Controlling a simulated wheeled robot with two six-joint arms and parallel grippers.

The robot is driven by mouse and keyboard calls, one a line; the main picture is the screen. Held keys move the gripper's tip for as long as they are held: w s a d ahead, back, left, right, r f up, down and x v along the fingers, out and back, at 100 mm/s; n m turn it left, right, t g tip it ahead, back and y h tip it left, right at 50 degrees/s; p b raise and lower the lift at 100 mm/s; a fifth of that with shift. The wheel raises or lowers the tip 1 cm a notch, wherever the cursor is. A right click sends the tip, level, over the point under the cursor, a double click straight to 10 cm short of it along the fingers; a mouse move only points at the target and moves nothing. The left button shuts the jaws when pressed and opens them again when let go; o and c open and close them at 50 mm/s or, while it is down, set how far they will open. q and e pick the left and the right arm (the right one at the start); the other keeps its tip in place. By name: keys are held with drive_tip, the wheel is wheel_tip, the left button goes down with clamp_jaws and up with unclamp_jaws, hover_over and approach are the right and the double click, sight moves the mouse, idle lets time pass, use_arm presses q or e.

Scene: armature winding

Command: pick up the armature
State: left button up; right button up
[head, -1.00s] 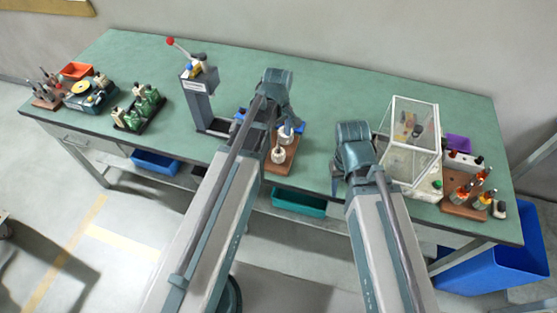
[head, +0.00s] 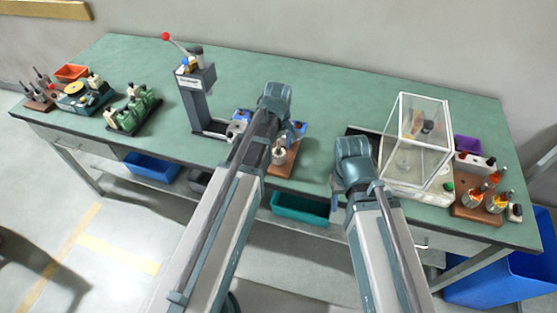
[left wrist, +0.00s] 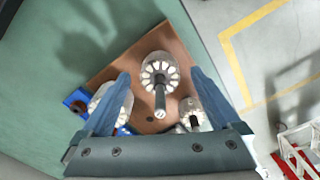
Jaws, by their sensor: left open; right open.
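Several pale grey armatures with dark shafts stand on a brown wooden board (left wrist: 190,62). In the left wrist view, the middle armature (left wrist: 160,70) lies between the blue fingers of my open left gripper (left wrist: 161,76), with space on both sides. A second armature (left wrist: 99,103) is partly hidden behind the left finger, and a third (left wrist: 190,112) shows beside the right finger. In the head view, my left wrist hides much of the board (head: 287,164), and one armature (head: 279,153) shows beside it. My right gripper (head: 337,186) is open and empty near the bench's front edge, partly hidden.
A lever press (head: 196,95) stands left of the board on the green bench (head: 330,90). A clear guarded box (head: 417,140) and a brown rack of orange-topped tools (head: 481,200) stand right. Green parts (head: 132,110) sit left. The rear middle is clear.

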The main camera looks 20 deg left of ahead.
use_arm(q)
clamp_jaws()
idle(0.5)
